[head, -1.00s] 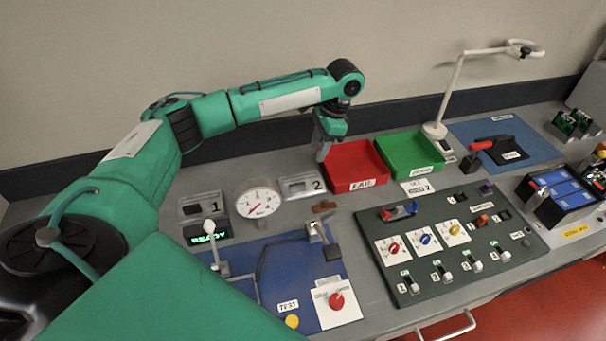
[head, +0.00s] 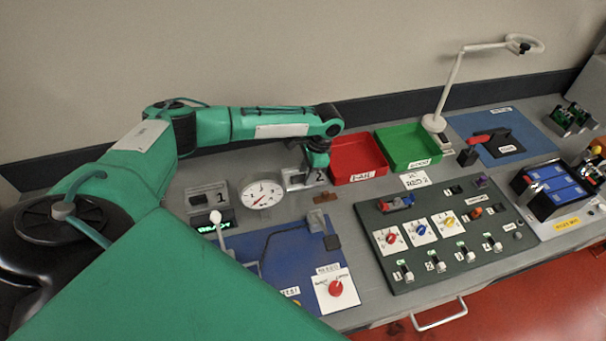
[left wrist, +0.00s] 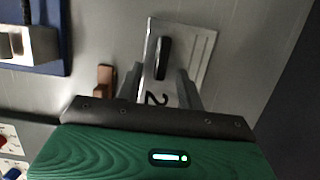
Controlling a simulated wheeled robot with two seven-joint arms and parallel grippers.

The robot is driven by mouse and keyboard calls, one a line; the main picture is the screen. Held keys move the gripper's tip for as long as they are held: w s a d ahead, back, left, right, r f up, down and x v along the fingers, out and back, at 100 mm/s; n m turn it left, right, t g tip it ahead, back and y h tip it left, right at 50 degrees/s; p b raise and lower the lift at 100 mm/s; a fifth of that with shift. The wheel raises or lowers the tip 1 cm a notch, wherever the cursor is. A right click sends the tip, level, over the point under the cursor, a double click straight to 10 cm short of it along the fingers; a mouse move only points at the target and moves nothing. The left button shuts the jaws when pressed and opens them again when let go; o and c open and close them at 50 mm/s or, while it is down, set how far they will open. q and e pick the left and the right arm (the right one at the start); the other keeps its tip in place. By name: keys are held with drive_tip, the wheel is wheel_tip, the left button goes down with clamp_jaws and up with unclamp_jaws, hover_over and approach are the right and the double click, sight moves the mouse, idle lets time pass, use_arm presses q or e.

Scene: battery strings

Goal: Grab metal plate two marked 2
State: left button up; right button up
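Metal plate two (head: 296,180), a pale metal plate with a dark slot-like part and a "2" label, lies at the back of the bench, left of the red bin. It also fills the upper middle of the left wrist view (left wrist: 200,50), with the "2" between my fingers. My left gripper (head: 316,170) is over the plate's right side in the head view. In the left wrist view its two fingers (left wrist: 160,75) are apart, one on each side of the label and dark part. I cannot tell whether they touch the plate. My right gripper is not in view.
A similar plate marked 1 (head: 206,197) and a round dial (head: 261,194) stand to the left. A small brown block (head: 325,197) lies close by. The red bin (head: 358,157) and green bin (head: 407,147) are to the right. A dark switch panel (head: 440,255) is in front.

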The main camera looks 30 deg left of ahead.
use_arm(q)
clamp_jaws()
drive_tip(key=shift+r, duration=0.15)
